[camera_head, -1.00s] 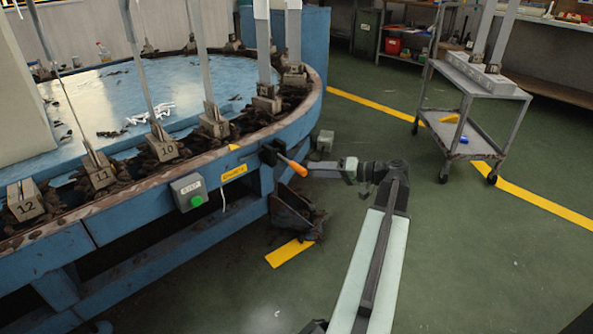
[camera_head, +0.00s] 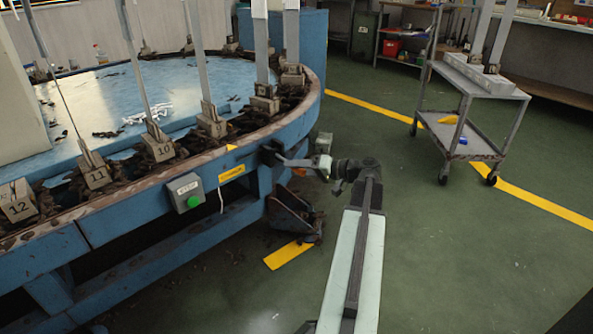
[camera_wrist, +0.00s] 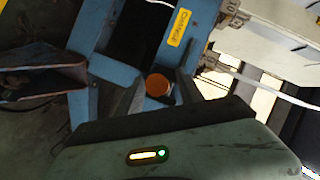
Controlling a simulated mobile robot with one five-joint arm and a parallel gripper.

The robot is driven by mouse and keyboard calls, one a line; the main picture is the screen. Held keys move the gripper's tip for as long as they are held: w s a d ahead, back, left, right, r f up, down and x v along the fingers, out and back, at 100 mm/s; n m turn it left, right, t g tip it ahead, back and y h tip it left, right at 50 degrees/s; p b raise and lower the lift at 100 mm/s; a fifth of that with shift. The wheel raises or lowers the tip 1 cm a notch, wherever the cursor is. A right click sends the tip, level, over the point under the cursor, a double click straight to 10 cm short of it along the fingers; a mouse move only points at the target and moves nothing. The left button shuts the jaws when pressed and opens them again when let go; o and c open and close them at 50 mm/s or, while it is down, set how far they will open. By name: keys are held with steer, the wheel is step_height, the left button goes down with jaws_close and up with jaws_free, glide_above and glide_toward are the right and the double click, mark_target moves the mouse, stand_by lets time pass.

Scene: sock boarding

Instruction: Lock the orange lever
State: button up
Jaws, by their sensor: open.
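The orange lever shows in the wrist view as a round orange knob (camera_wrist: 157,86), end-on, in front of the blue table frame. My gripper (camera_wrist: 158,77) is open, with one dark finger on each side of the knob. I cannot tell whether a finger touches it. In the head view my gripper (camera_head: 308,163) is at the table's rim, by the lever's dark mount (camera_head: 270,153).
The round blue table (camera_head: 150,205) carries several numbered posts on its rim. A control box with a green button (camera_head: 186,190) and a yellow label (camera_head: 231,173) sit on its side. A brown scoop-like part (camera_head: 292,215) is below. A grey cart (camera_head: 470,105) stands right; the floor between is clear.

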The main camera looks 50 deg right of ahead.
jaws_close()
stand_by(1.2)
